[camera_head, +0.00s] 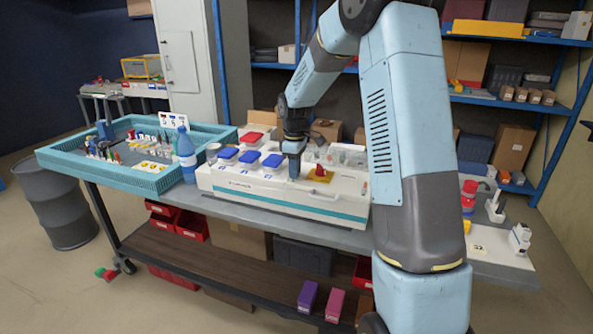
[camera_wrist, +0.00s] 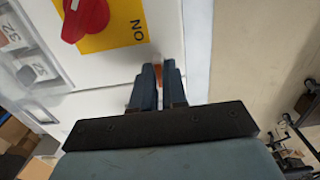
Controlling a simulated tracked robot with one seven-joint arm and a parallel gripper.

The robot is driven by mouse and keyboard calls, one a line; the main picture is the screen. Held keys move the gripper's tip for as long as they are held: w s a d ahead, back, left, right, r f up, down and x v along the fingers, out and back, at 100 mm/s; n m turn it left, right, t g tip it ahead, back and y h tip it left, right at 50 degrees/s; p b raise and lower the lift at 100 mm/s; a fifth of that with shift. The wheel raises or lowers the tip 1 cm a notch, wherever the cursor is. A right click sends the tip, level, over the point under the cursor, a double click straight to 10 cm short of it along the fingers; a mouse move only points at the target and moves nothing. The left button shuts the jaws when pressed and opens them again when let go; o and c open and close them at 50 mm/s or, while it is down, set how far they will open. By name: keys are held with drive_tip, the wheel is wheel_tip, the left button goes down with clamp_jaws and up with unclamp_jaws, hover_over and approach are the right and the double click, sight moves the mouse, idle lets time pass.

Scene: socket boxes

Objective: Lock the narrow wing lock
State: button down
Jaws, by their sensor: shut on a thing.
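The white socket box (camera_head: 240,183) stands on the grey workbench, with a teal stripe along its front. My gripper (camera_head: 294,174) points down at the top of the box, left of the red rotary switch (camera_head: 320,172) on its yellow plate. In the wrist view my gripper (camera_wrist: 159,78) is shut on a small orange-brown piece (camera_wrist: 158,74), which looks like the narrow wing lock. The fingers hide most of it, so its turn angle cannot be told. The red switch (camera_wrist: 85,18) shows at the upper left there, beside the word ON.
A blue bottle (camera_head: 185,155) and a teal tray (camera_head: 150,183) stand farther left. Clear covers (camera_head: 347,155) sit behind the switch. The bench's front edge is close.

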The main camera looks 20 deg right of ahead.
drive_tip(key=c, duration=1.2)
unclamp_jaws()
drive_tip(key=shift+o, duration=0.2)
wheel_tip(320, 180, up, 14)
drive_tip(key=shift+f, duration=0.15)
drive_tip(key=s+r+m+t, duration=0.1)
drive_tip(key=s+r+m, duration=0.25)
drive_tip(key=s, duration=0.65)
drive_tip(key=s+r+m+t, duration=0.2)
drive_tip(key=s+r, duration=0.3)
drive_tip(key=s, duration=0.4)
drive_tip(key=s+f+m+t, duration=0.2)
drive_tip(key=s+m, duration=0.3)
drive_tip(key=s, duration=1.3)
drive_tip(key=shift+d+f+t, duration=0.2)
drive_tip(key=shift+f+t, duration=0.1)
drive_tip(key=shift+f, duration=0.15)
